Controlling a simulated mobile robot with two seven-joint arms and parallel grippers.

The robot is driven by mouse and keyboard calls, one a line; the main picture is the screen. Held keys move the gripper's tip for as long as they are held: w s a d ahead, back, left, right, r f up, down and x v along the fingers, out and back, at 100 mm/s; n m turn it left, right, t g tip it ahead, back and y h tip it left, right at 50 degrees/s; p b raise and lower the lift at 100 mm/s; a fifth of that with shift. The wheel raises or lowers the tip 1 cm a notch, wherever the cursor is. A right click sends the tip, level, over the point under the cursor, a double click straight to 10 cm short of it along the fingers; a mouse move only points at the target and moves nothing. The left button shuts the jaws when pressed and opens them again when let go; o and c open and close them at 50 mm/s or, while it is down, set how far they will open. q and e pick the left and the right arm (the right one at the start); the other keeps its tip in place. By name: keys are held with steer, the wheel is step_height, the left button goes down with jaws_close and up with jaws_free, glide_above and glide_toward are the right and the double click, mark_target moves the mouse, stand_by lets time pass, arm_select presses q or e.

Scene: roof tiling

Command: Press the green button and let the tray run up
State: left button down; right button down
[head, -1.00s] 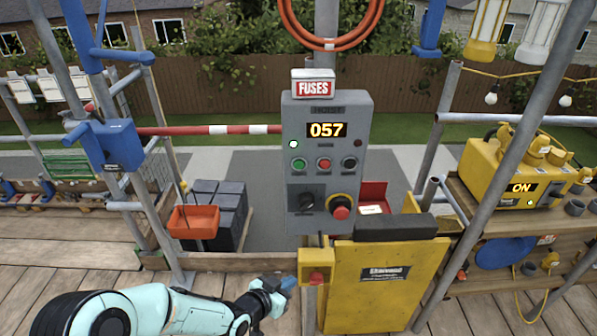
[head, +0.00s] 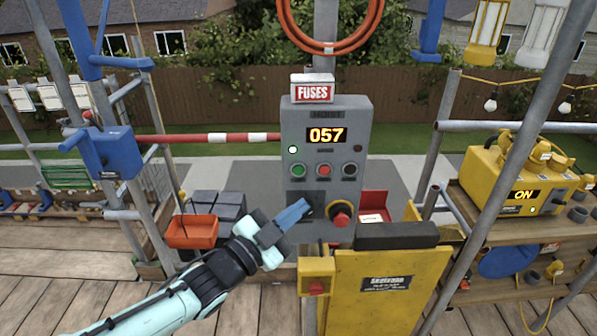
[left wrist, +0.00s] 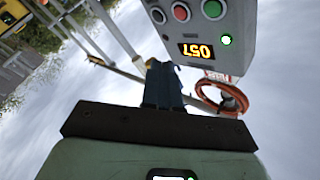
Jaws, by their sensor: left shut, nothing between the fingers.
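The grey hoist control box (head: 290,122) stands on a pole at the centre of the head view. Its display reads 057 and a small lamp at the left is lit. The green button (head: 298,170) is at the left of a row, beside a red and a dark button. My left gripper (head: 302,207) is shut and empty, below the green button and in front of the box's lower left. I cannot tell whether it touches the box. In the left wrist view the green button (left wrist: 213,9) shows at the top, beyond the shut fingers (left wrist: 163,85). The tray cannot be made out for certain. My right gripper is not in view.
A red emergency knob (head: 340,216) sits on the box's lower right. A yellow panel (head: 375,290) stands below, with a small yellow button box (head: 317,272) on its left. An orange bin (head: 192,231) is at the left. A scaffold pole (head: 500,180) crosses the right side.

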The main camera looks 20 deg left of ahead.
mark_target(298, 170)
arm_select(q)
steer(key=shift+w, duration=0.15)
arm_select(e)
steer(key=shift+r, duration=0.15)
